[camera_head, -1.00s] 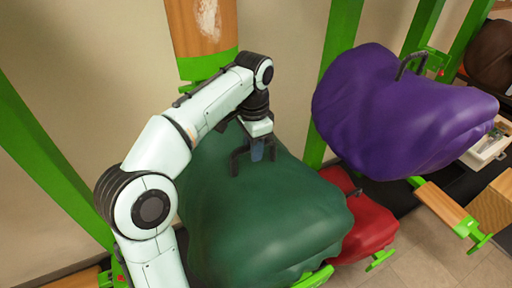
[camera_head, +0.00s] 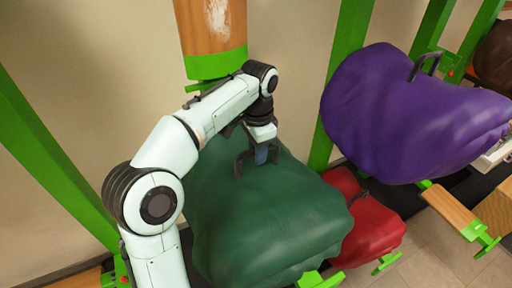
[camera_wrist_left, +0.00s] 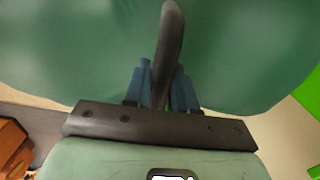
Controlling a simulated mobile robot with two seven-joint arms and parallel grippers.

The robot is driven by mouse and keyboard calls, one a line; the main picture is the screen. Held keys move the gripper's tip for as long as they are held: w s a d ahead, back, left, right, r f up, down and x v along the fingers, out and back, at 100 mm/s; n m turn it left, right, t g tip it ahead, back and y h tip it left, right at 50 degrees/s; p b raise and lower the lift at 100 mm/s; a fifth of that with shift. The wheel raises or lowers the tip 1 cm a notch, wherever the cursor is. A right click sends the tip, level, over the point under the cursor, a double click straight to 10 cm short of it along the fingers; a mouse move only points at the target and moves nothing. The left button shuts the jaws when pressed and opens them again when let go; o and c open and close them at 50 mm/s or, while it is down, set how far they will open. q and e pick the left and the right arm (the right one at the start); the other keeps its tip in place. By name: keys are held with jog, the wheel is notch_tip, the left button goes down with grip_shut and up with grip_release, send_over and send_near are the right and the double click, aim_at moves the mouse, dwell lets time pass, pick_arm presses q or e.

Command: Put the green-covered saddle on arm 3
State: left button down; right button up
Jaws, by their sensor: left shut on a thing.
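The green-covered saddle (camera_head: 270,220) fills the lower middle of the head view, and its cover also fills the top of the left wrist view (camera_wrist_left: 70,50). My left gripper (camera_head: 258,160) is above the saddle's back part. In the left wrist view its blue fingers (camera_wrist_left: 160,90) are on either side of the saddle's dark handle (camera_wrist_left: 172,40), shut on it. A green arm end (camera_head: 322,278) shows below the saddle's front edge; how the saddle sits over it is hidden. I cannot read any arm number. My right gripper is not in view.
A purple-covered saddle (camera_head: 410,115) is on the right, higher up. A red-covered saddle (camera_head: 368,225) is lower, just right of the green one. A wooden arm with a green end (camera_head: 450,210) sticks out below the purple saddle. Green posts (camera_head: 345,60) stand along the wall.

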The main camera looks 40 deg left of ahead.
pick_arm(q)
jog(key=shift+d+r, duration=0.1)
jog(key=c, duration=0.9)
grip_release()
jog(key=shift+o, duration=0.3)
jog(key=shift+f, duration=0.2)
jog(key=shift+r, duration=0.45)
notch_tip(320, 180, up, 5)
jog(key=shift+w+p, duration=0.1)
jog(key=shift+p, duration=0.45)
notch_tip(320, 180, up, 6)
jog(key=shift+f, duration=0.2)
jog(key=shift+r, duration=0.4)
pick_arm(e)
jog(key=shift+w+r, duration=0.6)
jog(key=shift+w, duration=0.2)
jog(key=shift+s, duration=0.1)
